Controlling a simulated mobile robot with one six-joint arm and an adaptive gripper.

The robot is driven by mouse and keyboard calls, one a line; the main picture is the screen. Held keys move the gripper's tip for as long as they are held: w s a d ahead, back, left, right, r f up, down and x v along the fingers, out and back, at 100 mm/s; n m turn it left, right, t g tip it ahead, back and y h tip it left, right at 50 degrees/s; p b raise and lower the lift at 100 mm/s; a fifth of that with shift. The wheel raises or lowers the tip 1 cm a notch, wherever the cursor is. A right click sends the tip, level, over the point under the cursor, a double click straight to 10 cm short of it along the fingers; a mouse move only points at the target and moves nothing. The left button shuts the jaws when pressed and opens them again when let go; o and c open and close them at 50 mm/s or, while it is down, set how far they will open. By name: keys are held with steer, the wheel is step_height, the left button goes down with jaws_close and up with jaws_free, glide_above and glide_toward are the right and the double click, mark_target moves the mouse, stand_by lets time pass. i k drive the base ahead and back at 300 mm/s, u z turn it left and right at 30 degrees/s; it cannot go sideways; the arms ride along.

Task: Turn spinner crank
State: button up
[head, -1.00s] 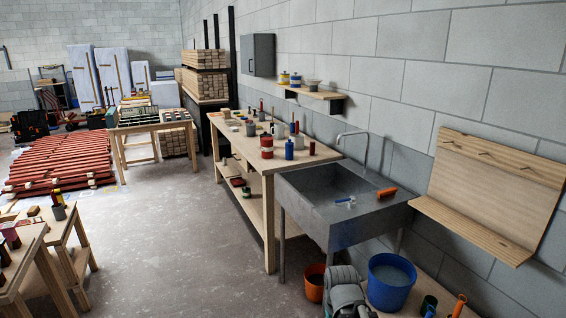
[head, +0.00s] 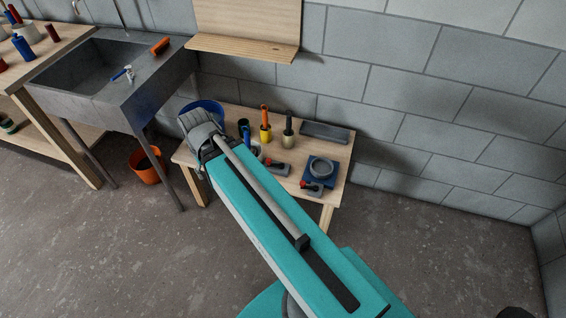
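I cannot pick out a spinner crank for certain. A blue square block with a grey round top (head: 318,172) sits on the low wooden bench (head: 215,152). Two small grey pieces with red knobs, a nearer one (head: 310,188) and a farther one (head: 277,167), lie beside it. A blue-handled piece (head: 246,134) stands partly behind my arm. My grey and teal arm parts cross the middle and cover the bench's left front. No gripper fingers show, so my gripper is not seen touching anything.
Orange-handled (head: 265,122) and black-handled (head: 288,128) tools stand in pots, near a long grey tray (head: 324,132). A blue bucket (head: 205,108) is partly hidden. The stone sink (head: 130,101) is left, an orange bucket (head: 148,166) below. Floor right is clear.

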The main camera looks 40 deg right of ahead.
mark_target(268, 161)
steer(key=z, duration=0.85)
